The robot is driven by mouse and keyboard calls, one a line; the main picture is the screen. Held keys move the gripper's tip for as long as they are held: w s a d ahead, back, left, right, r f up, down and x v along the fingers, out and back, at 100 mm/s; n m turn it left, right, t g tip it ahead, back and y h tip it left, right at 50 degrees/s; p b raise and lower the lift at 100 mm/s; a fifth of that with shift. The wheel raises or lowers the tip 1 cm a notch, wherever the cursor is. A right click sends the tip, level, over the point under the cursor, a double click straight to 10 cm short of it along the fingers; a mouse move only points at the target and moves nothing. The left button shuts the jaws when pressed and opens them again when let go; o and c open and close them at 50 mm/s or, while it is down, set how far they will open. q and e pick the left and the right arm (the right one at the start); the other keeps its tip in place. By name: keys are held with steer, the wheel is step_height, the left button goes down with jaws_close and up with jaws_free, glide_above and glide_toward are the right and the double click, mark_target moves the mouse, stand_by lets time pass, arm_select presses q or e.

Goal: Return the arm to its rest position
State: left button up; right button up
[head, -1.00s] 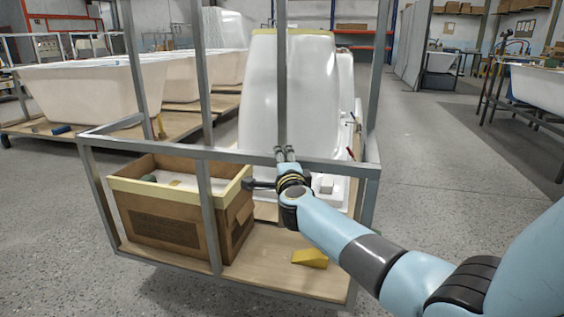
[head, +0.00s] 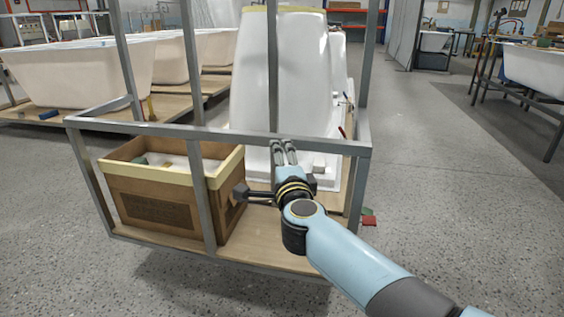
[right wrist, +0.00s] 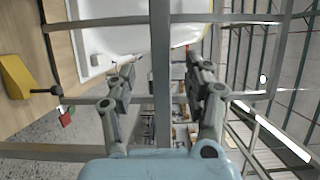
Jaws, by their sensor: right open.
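My right arm comes in from the lower right of the head view. Its gripper (head: 284,150) is open and empty at the near rail of a grey metal cart frame (head: 330,145). In the right wrist view the two fingers (right wrist: 160,75) stand apart, with a grey post (right wrist: 161,40) showing between them. I cannot tell how far the post is from the fingers. My left gripper is not in view.
An open cardboard box (head: 150,205) stands on the cart's left. White tub shells (head: 300,80) stand upright behind the gripper. A yellow wedge (right wrist: 14,75) lies on the deck. A red piece (head: 369,220) is beside the cart.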

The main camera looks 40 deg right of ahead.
steer(key=shift+s+a, duration=0.2)
steer(key=shift+s, duration=0.25)
